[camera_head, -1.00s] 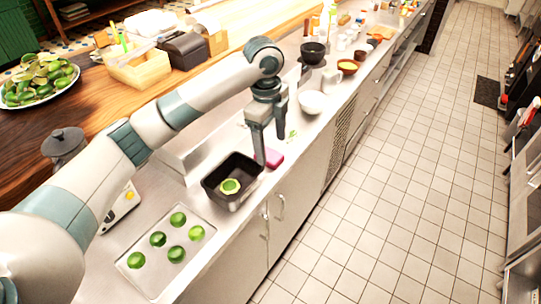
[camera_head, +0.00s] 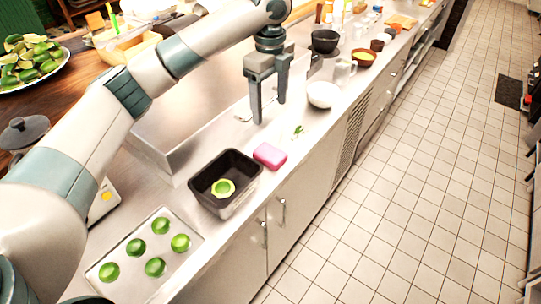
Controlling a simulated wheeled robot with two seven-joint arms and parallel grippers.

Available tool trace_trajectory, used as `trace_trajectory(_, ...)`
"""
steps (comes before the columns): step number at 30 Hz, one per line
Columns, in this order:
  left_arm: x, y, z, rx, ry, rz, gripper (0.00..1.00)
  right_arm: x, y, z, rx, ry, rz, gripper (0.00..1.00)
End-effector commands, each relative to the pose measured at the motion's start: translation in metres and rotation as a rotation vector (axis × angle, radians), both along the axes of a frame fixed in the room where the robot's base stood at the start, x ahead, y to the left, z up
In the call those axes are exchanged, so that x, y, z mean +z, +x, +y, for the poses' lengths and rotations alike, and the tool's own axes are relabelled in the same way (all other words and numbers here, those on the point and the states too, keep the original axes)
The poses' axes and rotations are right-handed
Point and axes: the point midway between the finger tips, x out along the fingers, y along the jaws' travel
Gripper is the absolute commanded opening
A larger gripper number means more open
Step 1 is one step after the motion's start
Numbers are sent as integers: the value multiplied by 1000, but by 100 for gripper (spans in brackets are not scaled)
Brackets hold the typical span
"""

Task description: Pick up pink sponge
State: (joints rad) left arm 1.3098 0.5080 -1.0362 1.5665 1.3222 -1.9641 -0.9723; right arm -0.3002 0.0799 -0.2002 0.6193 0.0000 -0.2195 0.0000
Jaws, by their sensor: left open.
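The pink sponge (camera_head: 270,156) lies flat on the steel counter, near its front edge, just right of a black container. My left gripper (camera_head: 269,112) points down above the counter, behind and above the sponge in the picture. Its two fingers are apart with nothing between them. The sponge is fully in sight and the fingers do not touch it. My right gripper is not in the picture.
The black container (camera_head: 243,203) holds a cut lime piece. A metal tray (camera_head: 102,277) with several limes lies at the front left. A white bowl (camera_head: 323,95) stands right of the gripper. A green scrap (camera_head: 298,131) lies near the sponge. A sink is behind.

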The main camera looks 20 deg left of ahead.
Motion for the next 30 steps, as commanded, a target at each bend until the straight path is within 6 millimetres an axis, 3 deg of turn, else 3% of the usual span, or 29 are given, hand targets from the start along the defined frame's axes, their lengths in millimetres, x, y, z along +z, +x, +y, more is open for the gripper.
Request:
trace_trajectory(8,-14,0,0,0,0,3,70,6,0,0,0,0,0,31)
trace_trajectory(24,-103,0,0,1,0,3,70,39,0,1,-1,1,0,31)
trace_trajectory(30,-121,1,0,0,0,0,70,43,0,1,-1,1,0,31)
